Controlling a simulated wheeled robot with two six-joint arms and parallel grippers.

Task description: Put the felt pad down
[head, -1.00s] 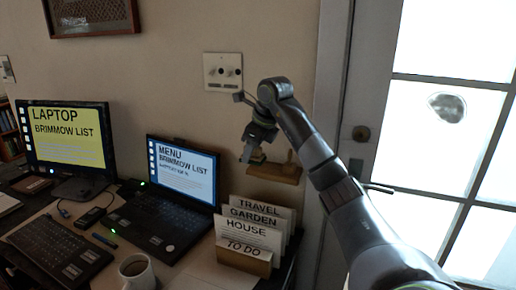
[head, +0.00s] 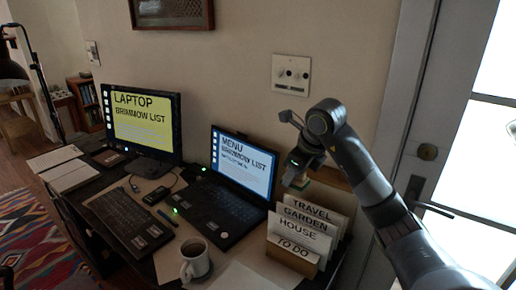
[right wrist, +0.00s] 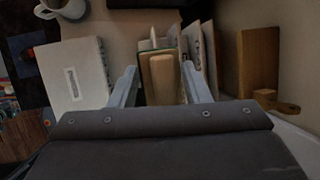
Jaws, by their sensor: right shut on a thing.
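The felt pad (right wrist: 161,78) shows in the right wrist view as a tan block with a dark green edge, between the two fingers. My right gripper (head: 296,183) is shut on it, and in the head view the pad (head: 300,185) is a small green-edged piece at the fingertips. The gripper is in front of the wall, just above and left of the card holder. I cannot tell whether the pad touches anything below it. My left gripper is not in view.
The card holder (head: 291,258) with several upright cards stands on the desk's right side. A laptop (head: 215,208), a monitor (head: 142,122), a keyboard (head: 128,216) and a mug (head: 195,259) crowd the desk. A wooden piece (head: 330,176) is behind the gripper.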

